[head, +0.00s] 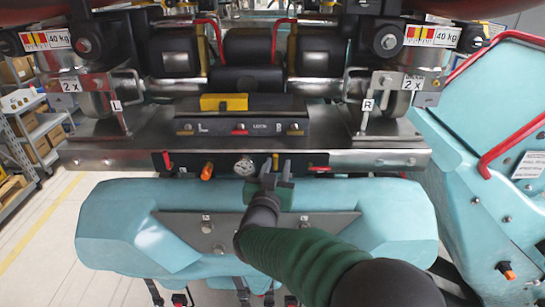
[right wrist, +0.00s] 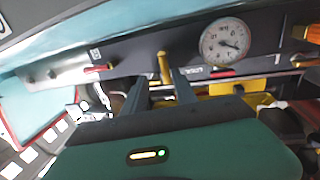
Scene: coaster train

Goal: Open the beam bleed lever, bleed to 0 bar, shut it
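A short yellow lever (head: 275,161), which looks like the beam bleed lever, stands on the dark panel strip at the front edge of the metal beam. It also shows in the right wrist view (right wrist: 165,68). A round white gauge (head: 243,166) sits left of it. Its dial and dark needle show larger in the right wrist view (right wrist: 227,40), but I cannot read the value. My right gripper (head: 276,173) is at the strip, its fingers apart. The lever shows at the gap between the fingertips (right wrist: 163,80); I cannot tell if they touch it. My left gripper is out of view.
An orange knob (head: 207,171) and a red handle (head: 167,160) lie left of the gauge. A red tag (head: 320,168) is right of the lever. A turquoise body (head: 110,215) lies below the beam. A turquoise car with a red bar (head: 500,150) stands right.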

